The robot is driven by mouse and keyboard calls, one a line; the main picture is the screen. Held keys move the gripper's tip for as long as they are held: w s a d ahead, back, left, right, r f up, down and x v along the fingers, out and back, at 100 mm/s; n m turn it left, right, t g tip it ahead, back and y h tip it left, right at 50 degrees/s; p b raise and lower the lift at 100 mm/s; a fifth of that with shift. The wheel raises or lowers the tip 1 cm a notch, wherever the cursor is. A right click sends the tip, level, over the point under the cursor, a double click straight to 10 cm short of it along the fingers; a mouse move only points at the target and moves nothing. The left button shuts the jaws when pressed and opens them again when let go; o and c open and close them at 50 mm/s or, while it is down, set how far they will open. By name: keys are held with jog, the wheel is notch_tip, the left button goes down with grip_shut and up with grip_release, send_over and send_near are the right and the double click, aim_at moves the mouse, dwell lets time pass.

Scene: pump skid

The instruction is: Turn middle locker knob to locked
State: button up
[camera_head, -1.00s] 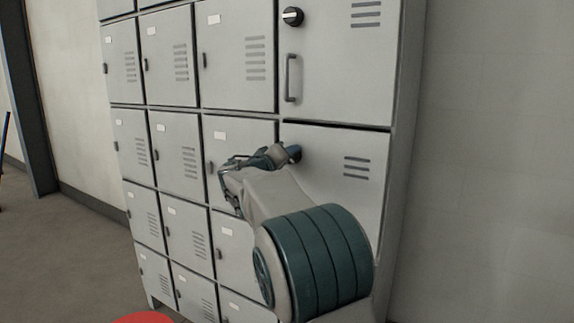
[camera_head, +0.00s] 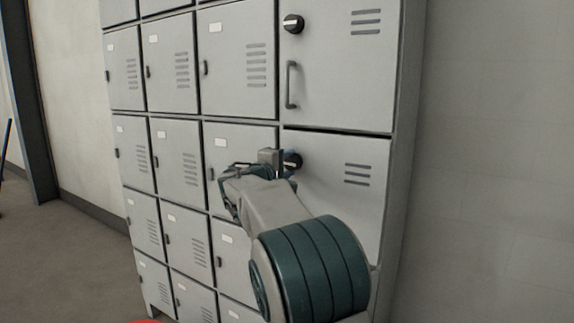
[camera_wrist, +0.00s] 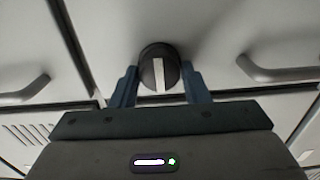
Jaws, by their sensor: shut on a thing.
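The middle locker knob (camera_head: 291,162) is round and black, on the large grey door in the right column below the top-right door. In the wrist view the knob (camera_wrist: 159,70) has a pale stripe running up and down the picture, and it sits between my two blue fingers. My gripper (camera_head: 281,163) is at the knob from the left in the head view, shut on it. My gripper (camera_wrist: 161,87) shows one finger on each side of the knob. Part of the knob's rim is hidden in the head view.
Another black knob (camera_head: 293,24) and a bar handle (camera_head: 291,84) are on the door above. Smaller locker doors (camera_head: 180,155) fill the left. In the wrist view, curved handles (camera_wrist: 283,72) stick out on both sides. A bare wall (camera_head: 490,160) is at right.

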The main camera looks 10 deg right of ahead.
dwell(0.3)
jog(key=o, duration=1)
jog(key=shift+c, duration=0.2)
jog(key=v, duration=1.4)
jog(key=shift+w, duration=0.1)
